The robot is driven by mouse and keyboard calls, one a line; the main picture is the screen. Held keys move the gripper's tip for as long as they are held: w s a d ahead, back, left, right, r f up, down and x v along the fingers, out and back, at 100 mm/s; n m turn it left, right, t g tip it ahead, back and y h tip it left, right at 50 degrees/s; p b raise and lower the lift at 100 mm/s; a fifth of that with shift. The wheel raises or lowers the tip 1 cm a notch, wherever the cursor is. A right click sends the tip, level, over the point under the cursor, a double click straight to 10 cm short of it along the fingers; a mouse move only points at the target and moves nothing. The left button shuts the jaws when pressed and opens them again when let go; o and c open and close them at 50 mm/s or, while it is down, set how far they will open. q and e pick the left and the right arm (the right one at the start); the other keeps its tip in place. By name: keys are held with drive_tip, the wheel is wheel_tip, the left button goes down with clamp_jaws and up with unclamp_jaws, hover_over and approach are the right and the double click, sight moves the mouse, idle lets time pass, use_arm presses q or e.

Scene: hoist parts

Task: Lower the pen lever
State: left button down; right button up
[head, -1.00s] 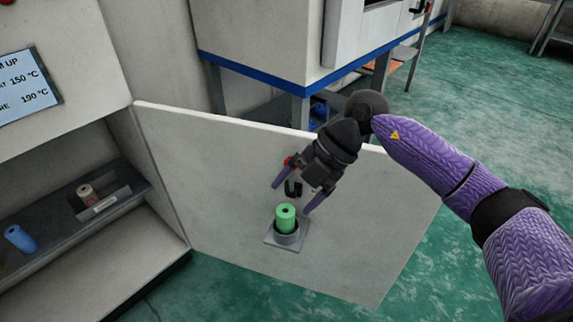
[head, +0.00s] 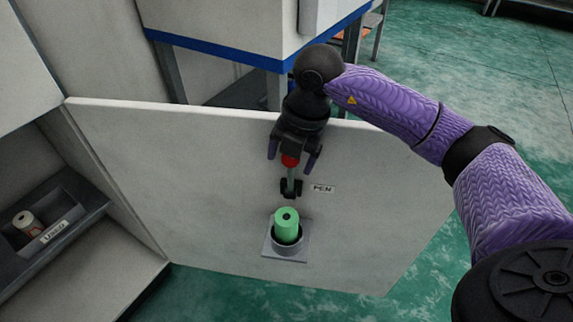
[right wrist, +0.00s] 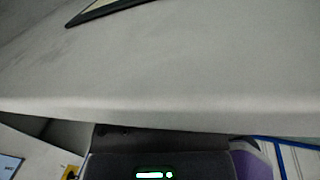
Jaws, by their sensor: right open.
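The pen lever (head: 291,175) is on the white panel, beside a small label reading PEN (head: 322,189). It has a red knob on top, a grey stem and a black bracket at its base. The lever points up. My right gripper (head: 291,160) points down from above, open, with one purple finger on each side of the red knob. I cannot tell whether either finger touches it. The right wrist view shows a pale surface and my gripper's housing, but not the lever. My left gripper is not in view.
A green cylinder (head: 286,224) stands in a grey round holder (head: 293,249) below the lever. The white panel (head: 180,170) stands out from the machine. A grey tray (head: 70,226) with a small can-like part (head: 27,222) is at left. Green floor lies right.

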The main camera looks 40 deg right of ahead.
drive_tip(key=shift+f, duration=0.4)
drive_tip(key=shift+a+r, duration=0.1)
drive_tip(key=shift+c, duration=0.2)
clamp_jaws()
